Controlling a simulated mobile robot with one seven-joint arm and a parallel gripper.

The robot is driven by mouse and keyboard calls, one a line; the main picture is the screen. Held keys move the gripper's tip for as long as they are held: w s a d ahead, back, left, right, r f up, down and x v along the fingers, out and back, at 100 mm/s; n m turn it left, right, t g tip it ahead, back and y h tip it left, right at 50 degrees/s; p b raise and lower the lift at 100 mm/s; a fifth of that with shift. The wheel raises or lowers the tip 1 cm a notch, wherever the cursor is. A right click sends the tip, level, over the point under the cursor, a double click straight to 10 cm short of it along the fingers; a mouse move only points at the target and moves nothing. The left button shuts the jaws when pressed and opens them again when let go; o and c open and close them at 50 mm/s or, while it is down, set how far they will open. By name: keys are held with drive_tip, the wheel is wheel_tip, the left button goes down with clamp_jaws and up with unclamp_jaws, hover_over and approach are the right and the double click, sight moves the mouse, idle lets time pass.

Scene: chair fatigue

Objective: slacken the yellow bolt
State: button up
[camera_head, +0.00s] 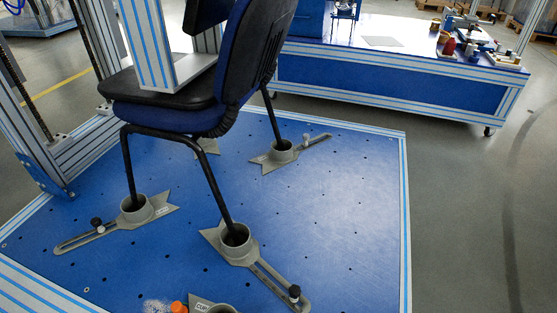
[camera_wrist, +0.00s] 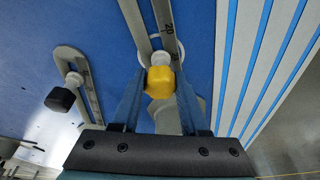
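The yellow bolt (camera_wrist: 160,80) has a faceted head and sits in the slot of a grey slotted clamp arm (camera_wrist: 168,30) marked 20, in the wrist view. My gripper (camera_wrist: 161,84) has its two blue fingers on either side of the bolt head, left and right. The fingers lie very close to the head; whether they press on it I cannot tell. In the head view my gripper does not show, and I cannot make out the yellow bolt. An orange knob (camera_head: 179,307) shows there at the bottom edge, cut off by the frame.
A chair (camera_head: 165,100) stands with its legs in grey cup clamps (camera_head: 237,240) on the blue perforated platform (camera_head: 330,210). A black knob (camera_wrist: 60,99) on another slotted clamp is left of my gripper. Striped aluminium rails (camera_wrist: 265,60) edge the platform. A workbench (camera_head: 400,80) stands behind.

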drive_tip(key=o, duration=0.4)
drive_tip(key=shift+r+m+p, duration=0.15)
drive_tip(key=shift+m+p, duration=0.3)
drive_tip(key=shift+m, duration=0.25)
drive_tip(key=shift+m+t+h+p, duration=0.3)
drive_tip(key=shift+m+h+p, duration=0.1)
drive_tip(key=shift+m, duration=0.9)
drive_tip(key=shift+m+p, duration=0.3)
drive_tip(key=shift+m, duration=0.5)
drive_tip(key=shift+m+h, duration=0.4)
drive_tip(key=shift+m, duration=0.8)
